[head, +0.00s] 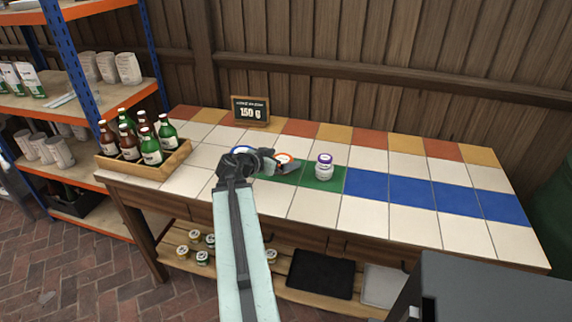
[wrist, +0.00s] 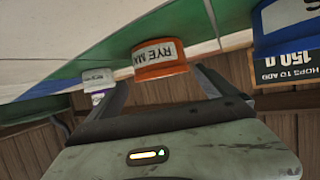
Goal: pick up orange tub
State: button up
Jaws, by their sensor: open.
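The orange tub (head: 284,157) stands on the tiled counter, partly hidden behind my gripper in the head view. In the wrist view, which is upside down, the orange tub (wrist: 161,62) shows an orange lid and a white label reading "RYE MA". My gripper (head: 279,163) is open, low over the counter at the near side of the tub. In the wrist view the two fingers of my gripper (wrist: 166,80) point toward the tub, which appears between them. I cannot tell whether they touch it.
A purple-lidded tub (head: 324,167) stands right of the orange one on green tile. A blue-lidded tub (head: 243,150) stands close on the left, partly hidden. A "150 g" sign (head: 250,111) is behind. A bottle crate (head: 146,164) sits at left. The blue tiles at right are clear.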

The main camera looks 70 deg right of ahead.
aim_at(286, 158)
jog(key=x, duration=0.1)
jog(key=b+x, duration=0.1)
jog(key=x, duration=0.1)
jog(key=b+x, duration=0.1)
jog(key=shift+w+d+f, duration=0.15)
jog(key=shift+d+f, duration=0.1)
jog(key=shift+f, duration=0.25)
jog(key=shift+w+a+r, duration=0.1)
jog(key=shift+w, duration=0.05)
jog(key=c, duration=1.5)
notch_tip(286, 158, up, 10)
jog(key=p, duration=1)
jog(key=shift+r, duration=0.1)
